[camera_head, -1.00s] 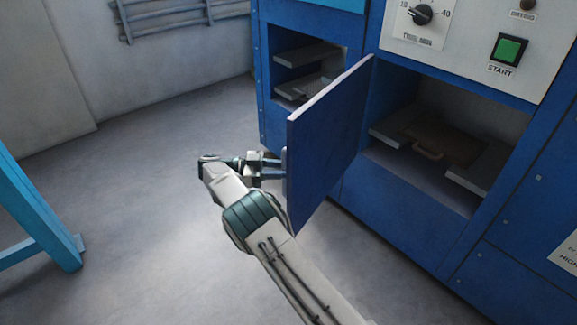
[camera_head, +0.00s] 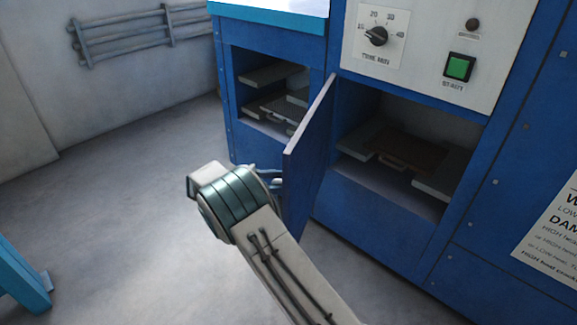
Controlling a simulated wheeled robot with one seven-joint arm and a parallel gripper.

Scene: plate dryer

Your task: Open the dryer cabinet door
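The blue dryer cabinet door (camera_head: 306,162) stands wide open, swung out from the blue dryer (camera_head: 375,215) on its left-hand side. I see it at a steep angle. The open compartment to its right shows a tray with a small handle (camera_head: 392,163) between two grey side ledges. My arm reaches up from the bottom to the left face of the door. My gripper is mostly hidden behind my own wrist; only a bit of grey metal by the door's left face shows, which may be the door handle or a finger. Whether it grips anything is not visible.
A second open compartment with shelves (camera_head: 270,100) lies behind the door to the left. The dial (camera_head: 377,37) and green start button (camera_head: 459,67) sit above the opening. A blue stand leg (camera_head: 22,280) is at lower left. The floor between is clear.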

